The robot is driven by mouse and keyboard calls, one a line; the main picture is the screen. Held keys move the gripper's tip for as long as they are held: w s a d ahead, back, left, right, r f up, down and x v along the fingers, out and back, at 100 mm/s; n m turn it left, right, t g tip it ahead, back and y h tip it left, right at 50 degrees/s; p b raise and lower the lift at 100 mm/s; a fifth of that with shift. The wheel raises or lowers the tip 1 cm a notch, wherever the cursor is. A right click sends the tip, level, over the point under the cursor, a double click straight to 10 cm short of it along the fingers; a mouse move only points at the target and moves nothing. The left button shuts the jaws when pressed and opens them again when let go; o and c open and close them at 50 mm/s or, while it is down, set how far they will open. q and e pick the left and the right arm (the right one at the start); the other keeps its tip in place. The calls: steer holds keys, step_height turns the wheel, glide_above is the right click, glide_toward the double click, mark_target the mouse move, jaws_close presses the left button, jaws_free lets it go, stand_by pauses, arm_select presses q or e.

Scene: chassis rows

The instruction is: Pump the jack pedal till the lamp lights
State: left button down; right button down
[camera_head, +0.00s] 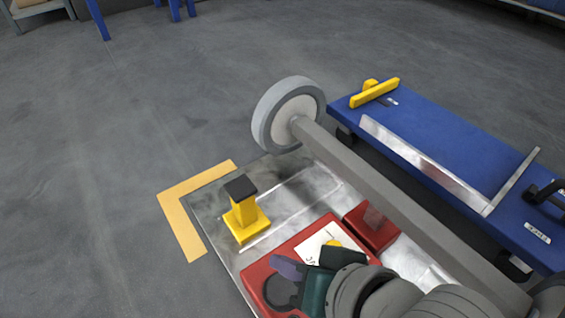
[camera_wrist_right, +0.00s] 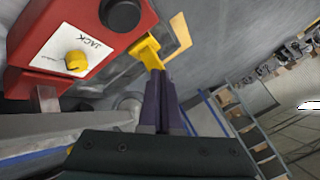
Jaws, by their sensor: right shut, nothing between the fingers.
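The red jack (camera_head: 258,270) sits on a metal plate and carries a white label; in the right wrist view the red jack (camera_wrist_right: 110,62) reads "JACK". A small yellow dome, seemingly the lamp (camera_head: 333,243), sits on the label; the lamp (camera_wrist_right: 76,61) shows no clear glow. A round black pad, seemingly the pedal (camera_head: 281,293), is on the jack's near end; the pedal (camera_wrist_right: 121,14) is partly cut off in the wrist view. My right gripper (camera_head: 280,262) is shut and empty over the jack, near the pad; contact cannot be told. My left gripper is not in view.
A yellow stand (camera_head: 245,215) with a black top stands on the metal plate (camera_head: 207,205). A grey axle beam (camera_head: 375,185) with a wheel (camera_head: 290,112) crosses behind the jack. A blue cart (camera_head: 440,125) stands beyond. The floor at left is clear.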

steer(key=b, duration=0.6)
glide_toward(272, 278)
steer(key=w+a, duration=0.2)
steer(key=shift+w+a+f, duration=0.2)
steer(key=shift+w+f, duration=0.05)
steer(key=shift+f, duration=1.1)
steer(key=shift+f, duration=0.2)
steer(key=shift+f, duration=0.2)
stand_by(0.3)
